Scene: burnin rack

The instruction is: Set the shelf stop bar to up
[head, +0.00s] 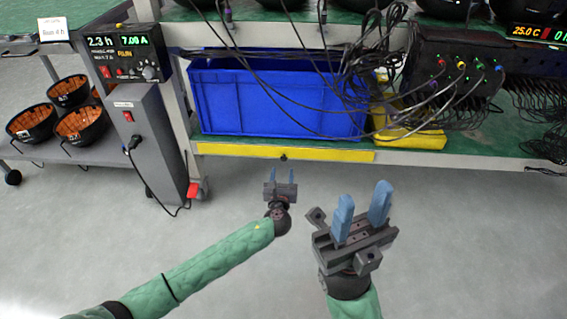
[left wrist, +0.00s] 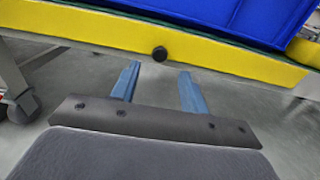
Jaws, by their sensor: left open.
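The shelf stop bar (head: 290,153) is a long yellow bar along the front edge of the rack's lower shelf, with a small black knob (head: 283,157) on its lower edge. In the left wrist view the yellow bar (left wrist: 100,35) crosses the top and its black knob (left wrist: 160,54) sits just beyond my fingers. My left gripper (head: 281,175) is open and empty, a little in front of and below the knob, apart from it. It also shows in the left wrist view (left wrist: 158,88). My right gripper (head: 362,212) is open and empty, over the floor to the right.
A blue crate (head: 225,101) stands on the lower shelf behind the bar. A grey post (head: 145,130) and a cart with black bowls (head: 80,127) stand left. The floor in front is clear.

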